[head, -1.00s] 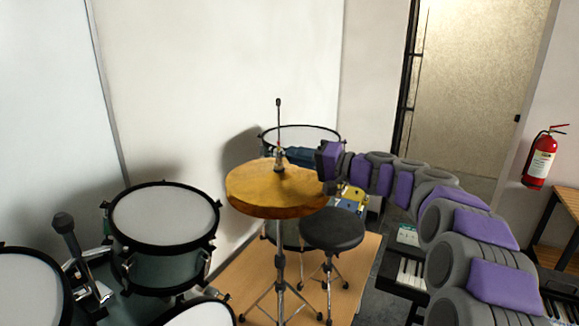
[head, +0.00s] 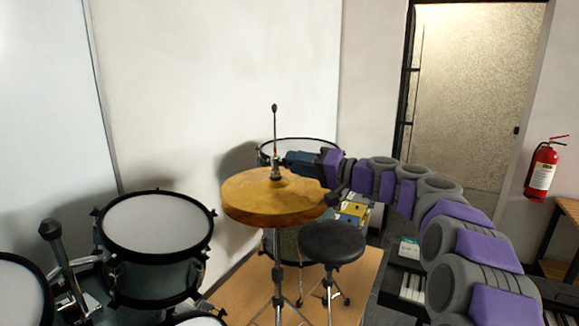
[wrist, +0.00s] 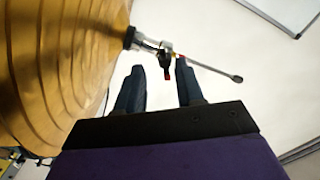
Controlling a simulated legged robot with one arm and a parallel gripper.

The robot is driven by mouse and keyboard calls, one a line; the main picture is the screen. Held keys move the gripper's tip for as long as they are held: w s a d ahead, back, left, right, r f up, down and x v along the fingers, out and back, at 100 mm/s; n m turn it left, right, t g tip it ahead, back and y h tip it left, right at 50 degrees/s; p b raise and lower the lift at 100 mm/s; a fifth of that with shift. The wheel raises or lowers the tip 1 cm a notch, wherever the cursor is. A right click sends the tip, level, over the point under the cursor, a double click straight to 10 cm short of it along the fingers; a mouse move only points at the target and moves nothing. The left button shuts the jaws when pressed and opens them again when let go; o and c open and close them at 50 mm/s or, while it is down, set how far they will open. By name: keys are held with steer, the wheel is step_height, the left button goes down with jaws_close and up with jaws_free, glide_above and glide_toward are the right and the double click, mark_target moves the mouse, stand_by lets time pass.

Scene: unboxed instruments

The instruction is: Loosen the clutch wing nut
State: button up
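The hi-hat's brass cymbals (head: 262,205) sit on a chrome stand, with a thin rod (head: 275,130) rising above them. The clutch (head: 275,173) is on the rod just above the top cymbal. In the wrist view the clutch (wrist: 150,44) lies just ahead of my fingers. A small dark and red piece (wrist: 167,72), apparently its wing nut, points back between the fingertips. My gripper (wrist: 161,66) is open, with its two blue fingers apart; I cannot tell whether either touches the piece. In the head view my gripper (head: 284,159) is beside the rod, above the cymbals.
A drum (head: 300,146) stands behind the gripper and a black stool (head: 332,243) stands right of the stand. A tom (head: 155,230) and a microphone (head: 52,232) are at left. A keyboard (head: 412,285) lies under my arm. The cymbals (wrist: 60,65) fill the wrist view's left side.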

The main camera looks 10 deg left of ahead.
steer(key=shift+s+r, duration=0.1)
steer(key=shift+s, duration=0.1)
steer(key=shift+a, duration=0.2)
steer(key=shift+a, duration=0.15)
steer(key=shift+b+v, duration=0.85)
steer(key=shift+v, duration=2.2)
